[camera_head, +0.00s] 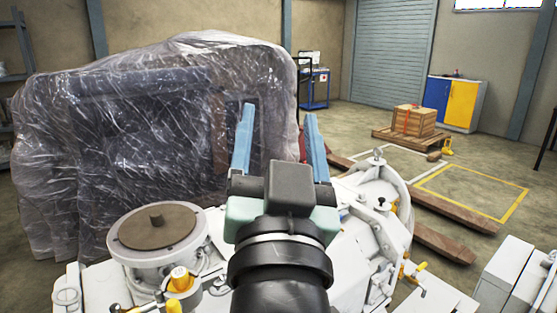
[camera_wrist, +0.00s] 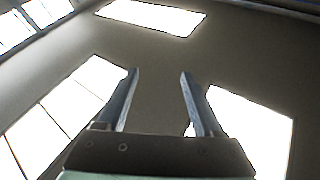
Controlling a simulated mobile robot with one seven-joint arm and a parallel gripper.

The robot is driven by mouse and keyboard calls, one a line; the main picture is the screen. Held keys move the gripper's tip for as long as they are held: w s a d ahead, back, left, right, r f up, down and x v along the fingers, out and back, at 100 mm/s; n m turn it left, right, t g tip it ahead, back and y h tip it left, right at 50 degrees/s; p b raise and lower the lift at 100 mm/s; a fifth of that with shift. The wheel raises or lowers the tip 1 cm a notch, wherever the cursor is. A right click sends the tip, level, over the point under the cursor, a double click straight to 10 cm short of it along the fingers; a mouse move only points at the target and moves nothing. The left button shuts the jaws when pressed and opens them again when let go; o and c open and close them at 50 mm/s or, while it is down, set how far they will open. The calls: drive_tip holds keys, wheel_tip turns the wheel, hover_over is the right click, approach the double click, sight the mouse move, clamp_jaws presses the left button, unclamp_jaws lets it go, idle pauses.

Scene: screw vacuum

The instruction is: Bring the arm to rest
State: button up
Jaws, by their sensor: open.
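My gripper (camera_head: 279,135) stands up in the middle of the head view, its two blue fingers apart with nothing between them. In the wrist view my gripper (camera_wrist: 157,90) also shows open and empty, pointing toward a ceiling or upper wall with bright windows. Behind and below it in the head view is a white screw vacuum machine (camera_head: 340,262). A round grey flange with a brown disc top (camera_head: 157,226) is on the machine to the left of my wrist. I cannot tell the exact gap between my arm and the machine.
A large plastic-wrapped bulk (camera_head: 110,150) stands behind on the left. Wooden beams (camera_head: 445,240) lie on the floor at right. A wooden crate (camera_head: 413,120) sits on a pallet near a blue and yellow cabinet (camera_head: 455,103). The floor inside the yellow outline (camera_head: 470,188) is clear.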

drive_tip(key=s+r+n+t, duration=0.2)
drive_tip(key=s+r+t, duration=0.3)
drive_tip(key=s+r, duration=0.5)
wheel_tip(320, 180, up, 15)
drive_tip(key=p, duration=1.3)
drive_tip(key=shift+w+f, duration=0.15)
drive_tip(key=shift+w, duration=0.3)
